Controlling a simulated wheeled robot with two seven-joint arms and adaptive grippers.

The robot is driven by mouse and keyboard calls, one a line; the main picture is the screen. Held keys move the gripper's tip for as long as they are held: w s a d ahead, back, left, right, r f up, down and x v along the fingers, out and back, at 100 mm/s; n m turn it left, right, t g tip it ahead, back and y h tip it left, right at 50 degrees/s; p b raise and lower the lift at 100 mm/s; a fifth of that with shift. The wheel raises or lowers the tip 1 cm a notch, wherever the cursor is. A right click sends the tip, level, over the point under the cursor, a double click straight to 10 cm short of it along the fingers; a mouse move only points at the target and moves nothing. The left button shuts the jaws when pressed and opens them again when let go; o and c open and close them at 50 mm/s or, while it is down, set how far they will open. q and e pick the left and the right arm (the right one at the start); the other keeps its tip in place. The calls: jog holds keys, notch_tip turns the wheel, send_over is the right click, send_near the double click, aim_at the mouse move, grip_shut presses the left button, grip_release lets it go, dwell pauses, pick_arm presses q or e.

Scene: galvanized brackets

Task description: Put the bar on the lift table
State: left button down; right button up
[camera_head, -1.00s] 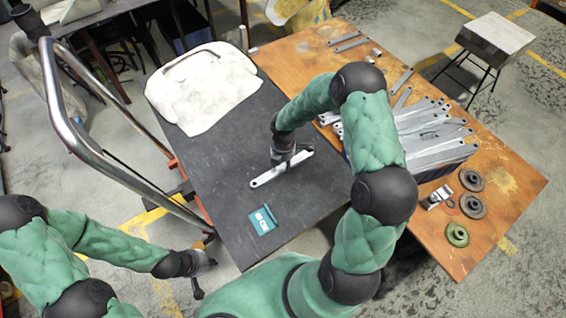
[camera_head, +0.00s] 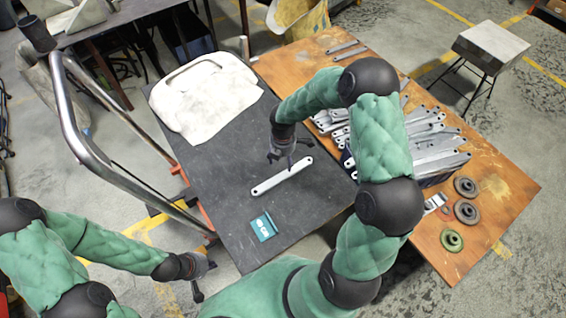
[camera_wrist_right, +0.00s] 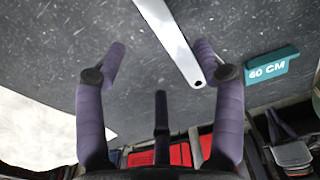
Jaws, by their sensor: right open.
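The bar (camera_head: 282,177) is a flat silver bracket with a hole near each end. It lies on the dark top of the lift table (camera_head: 232,225), and it also shows in the right wrist view (camera_wrist_right: 172,40).
A teal "60 CM" marker (camera_head: 263,226) and a white cloth (camera_head: 205,100) lie on the lift table. A wooden table (camera_head: 500,190) at right holds several brackets (camera_head: 430,140) and discs (camera_head: 467,211). A metal handle (camera_head: 90,140) rises at left.

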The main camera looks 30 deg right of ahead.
jog(key=shift+r+p, duration=0.5)
jog(key=shift+r, duration=1.15)
